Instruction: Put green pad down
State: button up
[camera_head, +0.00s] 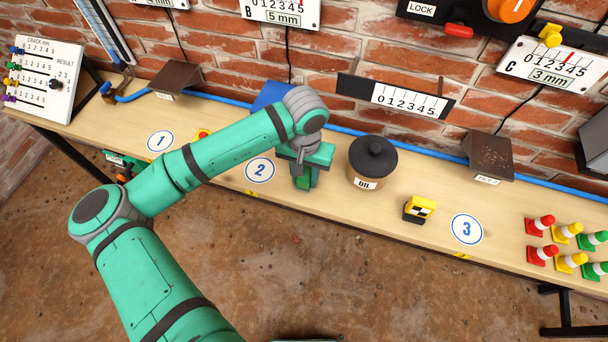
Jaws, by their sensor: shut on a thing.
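My gripper (303,181) is at the end of my teal arm, pointing down over the bench (335,200) between the number 2 disc and the oil pot. It is shut on the green pad (302,178), of which only a small green part shows between the fingers. My wrist and hand hide most of the pad. I cannot tell whether the pad touches the bench top.
The oil pot (372,163) stands close to the right of my gripper. A yellow and black block (419,209) and several small cones (568,245) stand further right. The number 2 disc (260,170) and number 3 disc (466,229) lie bare. A brick wall (340,40) backs the bench.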

jog(key=shift+f, duration=0.15)
jog(key=o, duration=1.2)
jog(key=shift+c, duration=0.2)
notch_tip(320, 180, up, 12)
jog(key=shift+r, duration=0.2)
